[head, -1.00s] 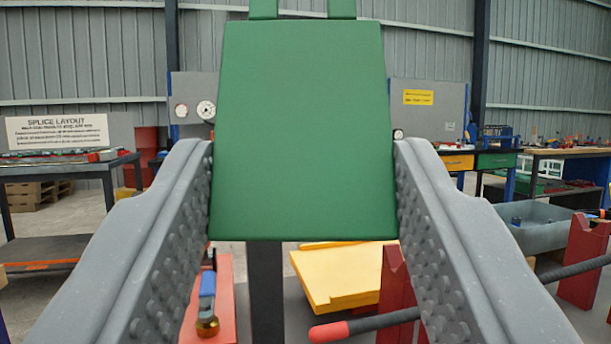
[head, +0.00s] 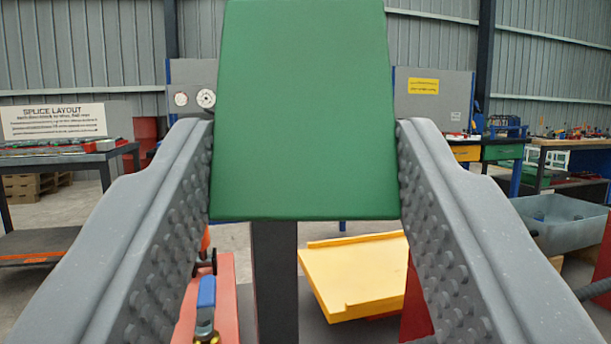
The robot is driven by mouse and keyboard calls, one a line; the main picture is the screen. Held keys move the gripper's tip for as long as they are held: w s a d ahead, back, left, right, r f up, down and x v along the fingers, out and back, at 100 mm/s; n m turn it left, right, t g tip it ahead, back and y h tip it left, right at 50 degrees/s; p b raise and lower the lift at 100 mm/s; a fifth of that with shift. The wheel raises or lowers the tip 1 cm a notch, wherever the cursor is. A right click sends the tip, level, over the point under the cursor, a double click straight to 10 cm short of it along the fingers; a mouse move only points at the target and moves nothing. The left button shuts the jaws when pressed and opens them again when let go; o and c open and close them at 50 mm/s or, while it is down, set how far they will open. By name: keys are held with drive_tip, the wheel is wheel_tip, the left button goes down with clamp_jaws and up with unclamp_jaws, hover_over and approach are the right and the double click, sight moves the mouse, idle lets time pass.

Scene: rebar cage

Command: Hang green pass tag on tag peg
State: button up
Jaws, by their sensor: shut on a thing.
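The green pass tag (head: 305,115) is a flat green plate in the middle of the head view. My gripper (head: 305,165) is shut on it, with one grey studded finger against each side edge. The tag hangs upright between the fingers, and its top runs out of the frame. A dark upright post (head: 275,285) stands beyond and below the tag. The tag peg cannot be made out; the tag hides much of the middle of the view.
Below are a yellow tray (head: 355,275), a red block (head: 417,305) and a red plate (head: 225,300) with a blue-handled tool (head: 206,295). A grey bin (head: 560,222) stands right. Benches and a grey panel (head: 432,105) are behind.

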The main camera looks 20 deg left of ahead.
drive_tip(key=shift+w+a, duration=0.65)
drive_tip(key=shift+w, duration=0.2)
drive_tip(key=shift+w+a+f, duration=0.25)
drive_tip(key=shift+w+f, duration=0.05)
drive_tip(key=shift+w, duration=0.1)
drive_tip(key=c, duration=0.4)
drive_tip(key=shift+w+a+f, duration=0.15)
drive_tip(key=shift+w+f, duration=0.1)
drive_tip(key=o, duration=1.5)
drive_tip(key=shift+s+f, duration=0.1)
